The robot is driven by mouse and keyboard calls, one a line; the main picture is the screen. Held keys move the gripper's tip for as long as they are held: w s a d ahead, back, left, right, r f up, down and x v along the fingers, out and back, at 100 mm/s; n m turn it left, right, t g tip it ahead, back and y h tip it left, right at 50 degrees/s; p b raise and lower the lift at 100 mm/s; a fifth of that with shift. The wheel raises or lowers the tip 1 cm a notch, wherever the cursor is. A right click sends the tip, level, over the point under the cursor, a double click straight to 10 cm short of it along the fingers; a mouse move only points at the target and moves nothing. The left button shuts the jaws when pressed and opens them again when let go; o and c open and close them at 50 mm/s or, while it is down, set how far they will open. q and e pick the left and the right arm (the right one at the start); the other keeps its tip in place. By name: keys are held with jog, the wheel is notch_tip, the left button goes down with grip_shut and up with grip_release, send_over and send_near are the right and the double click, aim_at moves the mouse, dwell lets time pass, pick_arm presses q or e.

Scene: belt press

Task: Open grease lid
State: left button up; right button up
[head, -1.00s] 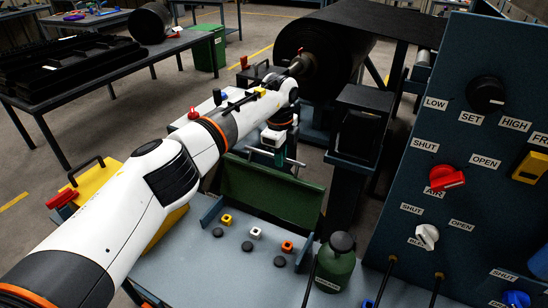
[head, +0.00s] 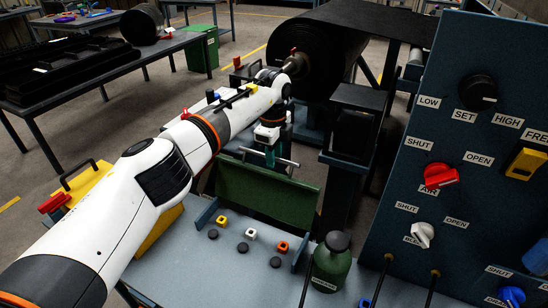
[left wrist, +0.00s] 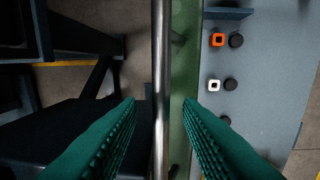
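The grease lid (head: 265,196) is a dark green plate at the back of the bench, in the middle of the head view. A metal bar handle (head: 285,161) runs along its far side. My left gripper (head: 270,157) is over this bar, partly hidden by its own wrist. In the left wrist view the two green ribbed fingers of the left gripper (left wrist: 160,105) are apart. The bar (left wrist: 161,60) runs between them with a gap on each side. The lid (left wrist: 182,60) shows as a green strip beside the bar. My right gripper is not seen.
A green bottle (head: 332,262) stands on the bench (head: 210,265) near several small coloured blocks and black discs. A control panel (head: 455,185) with knobs rises at right. A black roll (head: 315,60) is behind the lid. A yellow box (head: 90,184) is left of my arm.

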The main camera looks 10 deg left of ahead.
pick_arm(q)
notch_tip(320, 180, up, 11)
jog(key=shift+s+f+b, duration=0.15)
jog(key=shift+s+b, duration=0.15)
jog(key=shift+b, duration=0.05)
jog(key=shift+a, duration=0.1)
